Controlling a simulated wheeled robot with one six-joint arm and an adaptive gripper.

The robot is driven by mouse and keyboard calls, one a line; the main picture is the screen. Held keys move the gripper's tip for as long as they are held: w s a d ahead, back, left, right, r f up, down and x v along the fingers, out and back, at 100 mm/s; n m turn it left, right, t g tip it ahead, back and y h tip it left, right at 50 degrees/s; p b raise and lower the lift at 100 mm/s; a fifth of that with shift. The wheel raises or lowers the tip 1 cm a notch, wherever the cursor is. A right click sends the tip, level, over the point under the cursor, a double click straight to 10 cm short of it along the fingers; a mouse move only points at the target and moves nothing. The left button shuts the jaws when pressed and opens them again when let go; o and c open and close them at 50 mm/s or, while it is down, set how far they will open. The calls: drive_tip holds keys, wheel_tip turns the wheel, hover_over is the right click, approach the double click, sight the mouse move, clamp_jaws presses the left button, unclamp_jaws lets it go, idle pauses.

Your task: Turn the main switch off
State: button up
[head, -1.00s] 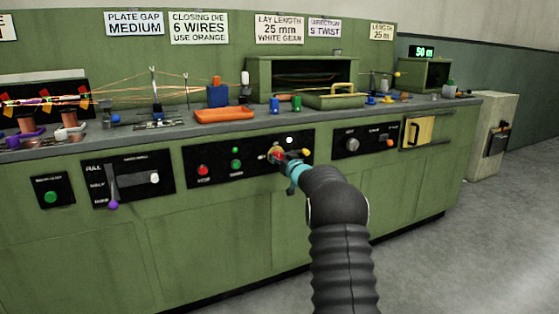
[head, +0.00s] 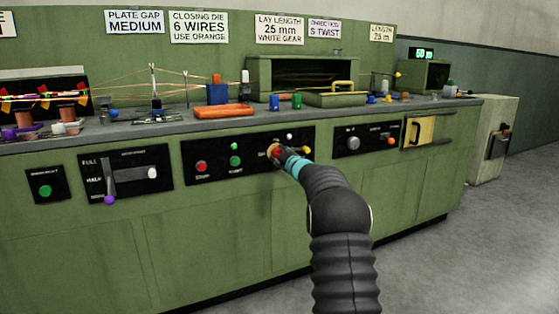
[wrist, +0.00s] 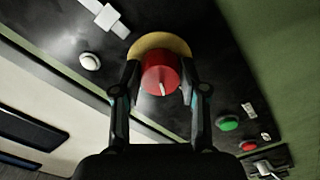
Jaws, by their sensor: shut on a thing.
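The main switch (head: 275,151) is a red knob on a yellow round plate, set in the black panel on the green bench front. In the wrist view, the red knob (wrist: 160,72) sits between my two fingers, and a pale mark on its face points toward the bottom of the picture. The yellow plate (wrist: 150,42) shows behind it. My gripper (wrist: 163,85) is shut on the knob from both sides. In the head view, my gripper (head: 283,157) reaches the switch from the lower right and partly covers it.
Red (head: 201,166) and green (head: 235,160) buttons sit left of the switch on the same panel. A lever with a purple tip (head: 110,199) is farther left. A yellow door (head: 419,131) is at the right. The grey floor (head: 470,250) is clear at the right.

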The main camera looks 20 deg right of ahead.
drive_tip(key=n+b, duration=0.2)
drive_tip(key=n, duration=0.3)
drive_tip(key=shift+n+b, duration=0.3)
idle(0.4)
drive_tip(key=o, duration=1.1)
drive_tip(key=shift+o, duration=0.2)
drive_tip(key=s, duration=1.2)
drive_tip(key=shift+d, duration=0.2)
